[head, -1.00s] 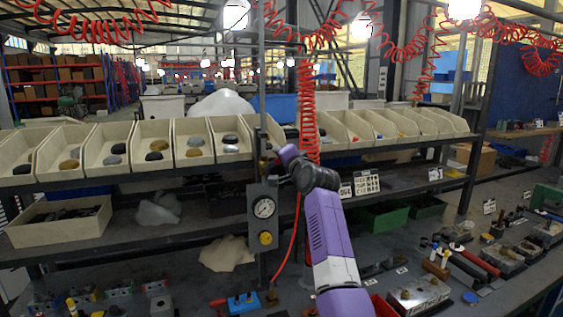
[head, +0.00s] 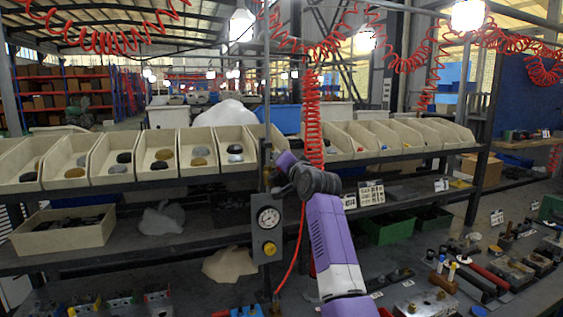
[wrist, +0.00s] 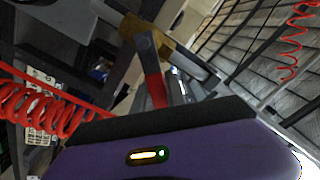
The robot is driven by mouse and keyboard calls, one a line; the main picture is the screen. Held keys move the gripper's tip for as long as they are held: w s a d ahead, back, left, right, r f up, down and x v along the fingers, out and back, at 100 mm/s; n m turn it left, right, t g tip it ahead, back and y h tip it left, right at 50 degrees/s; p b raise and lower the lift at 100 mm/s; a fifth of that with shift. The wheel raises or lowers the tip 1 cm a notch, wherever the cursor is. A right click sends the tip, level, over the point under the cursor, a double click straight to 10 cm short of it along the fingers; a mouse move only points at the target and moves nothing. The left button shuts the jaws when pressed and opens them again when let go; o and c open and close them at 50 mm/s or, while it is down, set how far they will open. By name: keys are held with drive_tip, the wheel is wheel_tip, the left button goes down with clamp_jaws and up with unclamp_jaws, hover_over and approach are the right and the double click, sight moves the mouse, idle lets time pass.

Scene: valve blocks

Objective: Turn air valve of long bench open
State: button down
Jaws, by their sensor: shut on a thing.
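The air valve shows in the wrist view as a brass body (wrist: 145,32) on a grey pipe, with a red lever (wrist: 154,84) running down behind my dark finger pad. In the head view my gripper (head: 277,163) is at the upright post (head: 267,110), just above the grey panel with the round gauge (head: 268,217) and yellow knob (head: 269,249). My gripper is shut on the red lever. The lever's far end and the grip itself are hidden by the pad, and my gripper mostly covers the valve in the head view.
A row of cream bins (head: 113,158) with stones stands on the shelf behind. A coiled red hose (head: 312,120) hangs just right of the post and also shows in the wrist view. Tools and blocks (head: 487,265) crowd the bench at the right.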

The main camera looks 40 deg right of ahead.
drive_tip(key=c, duration=1.4)
unclamp_jaws()
drive_tip(key=shift+f, duration=0.15)
drive_tip(key=shift+o, duration=0.2)
drive_tip(key=shift+a+r, duration=0.1)
drive_tip(key=shift+r, duration=0.15)
